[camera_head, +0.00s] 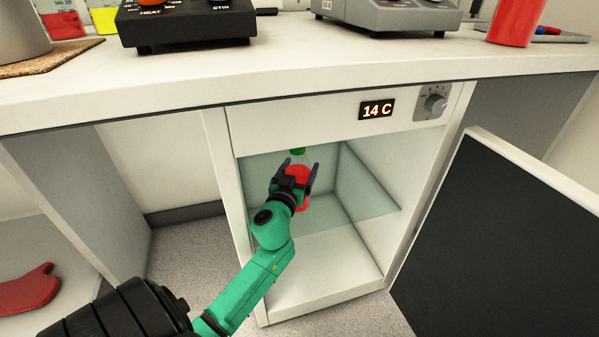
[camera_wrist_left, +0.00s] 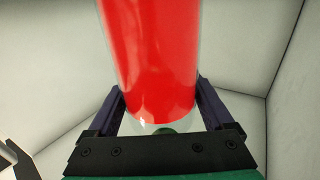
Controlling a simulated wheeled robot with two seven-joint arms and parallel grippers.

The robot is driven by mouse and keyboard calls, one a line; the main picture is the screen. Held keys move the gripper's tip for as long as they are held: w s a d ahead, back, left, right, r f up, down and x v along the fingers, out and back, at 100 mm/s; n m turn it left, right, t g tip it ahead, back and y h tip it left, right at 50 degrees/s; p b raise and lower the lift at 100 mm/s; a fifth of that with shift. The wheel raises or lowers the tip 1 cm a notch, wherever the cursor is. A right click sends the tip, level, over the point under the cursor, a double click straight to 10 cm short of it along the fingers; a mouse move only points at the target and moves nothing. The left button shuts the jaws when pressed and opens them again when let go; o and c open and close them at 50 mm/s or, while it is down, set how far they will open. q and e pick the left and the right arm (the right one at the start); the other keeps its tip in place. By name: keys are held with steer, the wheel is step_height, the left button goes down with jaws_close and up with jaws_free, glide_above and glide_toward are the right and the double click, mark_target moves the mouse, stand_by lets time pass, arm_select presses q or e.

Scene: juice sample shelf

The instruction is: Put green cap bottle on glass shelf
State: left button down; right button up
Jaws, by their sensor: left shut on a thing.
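My left gripper (camera_head: 297,172) reaches into the open cabinet under the counter and is shut on the green cap bottle. The bottle (camera_head: 299,173) has a green cap (camera_head: 298,151) and red contents, and looks upright. Its lower part shows red below the gripper. In the left wrist view the bottle (camera_wrist_left: 150,60) fills the middle between the two dark fingers (camera_wrist_left: 160,105). The glass shelf (camera_head: 345,212) is a greenish pane across the inside of the cabinet. The bottle is over or at the shelf; I cannot tell whether its base touches it. My right gripper is not in view.
The cabinet door (camera_head: 510,230) stands open to the right. A 14 C display (camera_head: 377,109) and a knob (camera_head: 435,103) are above the opening. The counter (camera_head: 300,65) holds a black heater-stirrer (camera_head: 190,25), a grey device (camera_head: 390,15) and a red container (camera_head: 515,22). The cabinet floor (camera_head: 320,280) is bare.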

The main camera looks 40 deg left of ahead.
mark_target(298, 178)
arm_select(q)
steer(key=shift+s+d+r, duration=0.15)
jaws_free()
steer(key=shift+f, duration=0.2)
steer(key=shift+r, duration=0.1)
steer(key=v, duration=0.7)
steer(key=shift+s+d, duration=0.15)
steer(key=shift+s, duration=0.1)
